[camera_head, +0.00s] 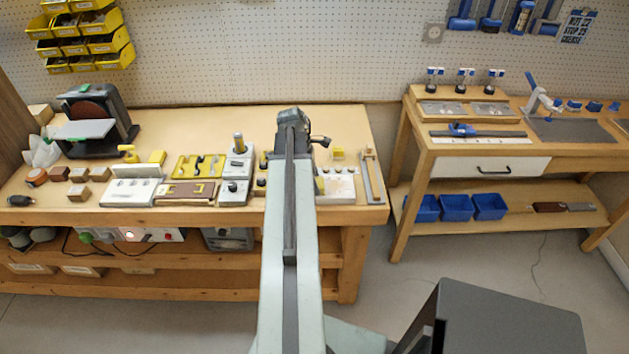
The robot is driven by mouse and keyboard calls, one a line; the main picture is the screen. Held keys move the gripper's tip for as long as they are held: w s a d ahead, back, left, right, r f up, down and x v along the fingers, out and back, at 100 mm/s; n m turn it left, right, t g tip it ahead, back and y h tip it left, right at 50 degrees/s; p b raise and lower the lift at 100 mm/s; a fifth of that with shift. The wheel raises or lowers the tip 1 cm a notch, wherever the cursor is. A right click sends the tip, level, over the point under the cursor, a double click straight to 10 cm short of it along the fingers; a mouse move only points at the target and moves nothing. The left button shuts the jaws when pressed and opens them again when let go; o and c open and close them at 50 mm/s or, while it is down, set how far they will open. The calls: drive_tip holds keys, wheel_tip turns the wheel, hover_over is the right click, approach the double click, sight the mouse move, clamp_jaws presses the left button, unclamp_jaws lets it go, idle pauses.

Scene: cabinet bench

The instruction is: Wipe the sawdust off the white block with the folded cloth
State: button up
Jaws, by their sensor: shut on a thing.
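My arm reaches from the bottom of the head view over the wooden bench (350,120). Its dark end is above the bench, right of centre. The gripper's fingers are hidden behind the arm, so I cannot see what they hold. I cannot make out the folded cloth. A pale white block-like piece (348,190) with small marks or parts on it lies just right of the arm, partly covered by it. Another white block (138,170) stands to the left. I cannot tell which is the task's block, and sawdust is too small to tell.
A disc sander (92,115), wooden blocks (79,175), a yellow tool tray (198,166) and grey fixtures (238,165) crowd the bench's left and middle. A second bench (500,150) stands right, across a gap.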

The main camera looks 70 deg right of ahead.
drive_tip(key=shift+s+d+r, duration=0.1)
drive_tip(key=shift+s+d, duration=0.2)
drive_tip(key=shift+s, duration=0.45)
drive_tip(key=shift+s+d+r, duration=0.1)
drive_tip(key=shift+s+d, duration=0.15)
drive_tip(key=shift+s, duration=0.45)
drive_tip(key=shift+s+d+f, duration=0.1)
drive_tip(key=shift+s+d, duration=0.45)
drive_tip(key=shift+s, duration=0.95)
drive_tip(key=shift+s+d+f, duration=0.1)
drive_tip(key=shift+s+d, duration=0.5)
drive_tip(key=shift+s, duration=0.9)
drive_tip(key=shift+s+d+f, duration=0.1)
drive_tip(key=shift+s+d, duration=0.45)
drive_tip(key=shift+s, duration=0.95)
drive_tip(key=shift+r, duration=0.15)
drive_tip(key=shift+w+a, duration=0.35)
drive_tip(key=shift+w, duration=0.45)
drive_tip(key=shift+w+a, duration=0.3)
drive_tip(key=shift+w, duration=0.5)
drive_tip(key=shift+w+a, duration=0.25)
drive_tip(key=shift+w, duration=0.5)
drive_tip(key=shift+w+a, duration=0.25)
drive_tip(key=shift+w, duration=0.45)
drive_tip(key=shift+w, duration=0.1)
